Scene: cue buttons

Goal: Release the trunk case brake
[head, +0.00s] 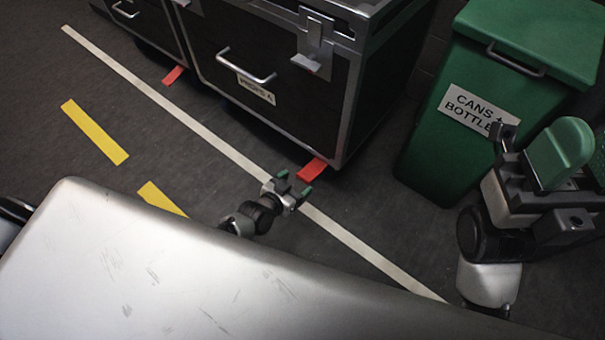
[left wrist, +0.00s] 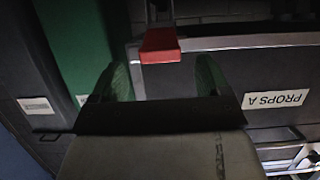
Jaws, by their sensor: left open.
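The trunk case (head: 275,85) is a black case with metal edges and a "PROPS A" label (head: 256,89). A red brake pedal (head: 312,169) sticks out low at its near right corner. My left gripper (head: 294,184) is open and empty, low beside the pedal on its near side. In the left wrist view, which is turned over, the red pedal (left wrist: 160,46) lies ahead between the two green fingers (left wrist: 161,78), seemingly just beyond their tips. My right gripper (head: 548,160) is at the right, away from the case; its finger gap is unclear.
A green "CANS + BOTTLES" bin (head: 430,120) stands right of the case. Another case (head: 150,22) with a red pedal (head: 173,75) stands at the left. A white line (head: 180,115) and yellow dashes (head: 95,131) mark the otherwise clear floor.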

